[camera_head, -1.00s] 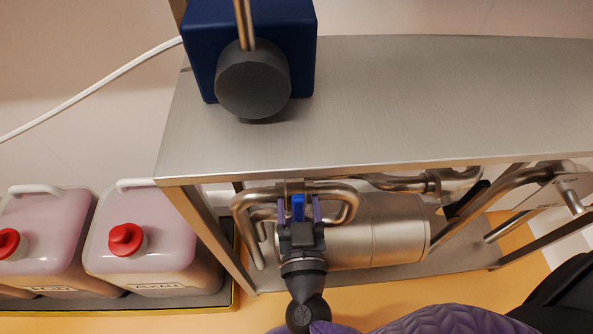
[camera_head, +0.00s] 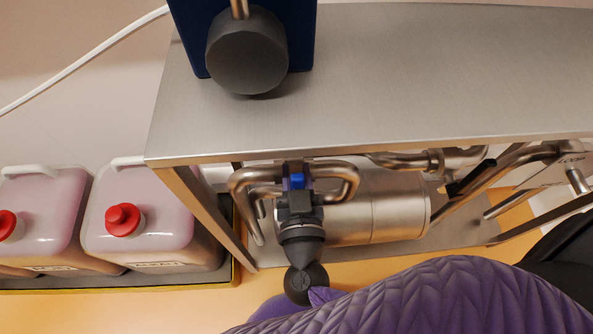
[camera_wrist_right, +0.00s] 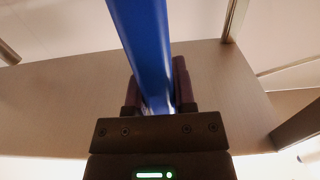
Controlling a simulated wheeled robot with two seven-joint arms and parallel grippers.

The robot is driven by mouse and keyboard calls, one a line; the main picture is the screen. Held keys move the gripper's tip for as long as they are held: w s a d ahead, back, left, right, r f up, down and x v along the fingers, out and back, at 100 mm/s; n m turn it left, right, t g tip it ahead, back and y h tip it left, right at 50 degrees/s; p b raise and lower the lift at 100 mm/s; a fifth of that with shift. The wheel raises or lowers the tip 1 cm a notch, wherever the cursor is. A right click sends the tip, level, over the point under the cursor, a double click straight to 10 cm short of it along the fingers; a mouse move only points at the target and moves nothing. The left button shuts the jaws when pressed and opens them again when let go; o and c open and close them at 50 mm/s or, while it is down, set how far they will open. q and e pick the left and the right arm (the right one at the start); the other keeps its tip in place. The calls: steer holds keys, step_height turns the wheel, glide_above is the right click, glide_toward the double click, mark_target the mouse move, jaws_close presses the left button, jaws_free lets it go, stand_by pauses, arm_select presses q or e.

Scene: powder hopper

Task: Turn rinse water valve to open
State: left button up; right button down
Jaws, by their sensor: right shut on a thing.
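The rinse water valve has a blue lever handle (camera_head: 297,181), under the front edge of the steel table beside bent steel pipes. The handle is foreshortened in the head view, and its valve body is mostly hidden. In the right wrist view the blue handle (camera_wrist_right: 143,45) runs as a long bar from the top edge down between the fingers. My right gripper (camera_head: 297,186) is shut on the handle. Its dark fingers (camera_wrist_right: 157,92) lie on both sides of the bar. My left gripper is not in view.
The steel table top (camera_head: 400,85) overhangs the pipes and a steel cylinder (camera_head: 385,210). A dark blue box with a grey knob (camera_head: 248,50) stands on it. Canisters with red caps (camera_head: 123,219) stand in a tray at left. Steel pipes and bars (camera_head: 490,190) are at right.

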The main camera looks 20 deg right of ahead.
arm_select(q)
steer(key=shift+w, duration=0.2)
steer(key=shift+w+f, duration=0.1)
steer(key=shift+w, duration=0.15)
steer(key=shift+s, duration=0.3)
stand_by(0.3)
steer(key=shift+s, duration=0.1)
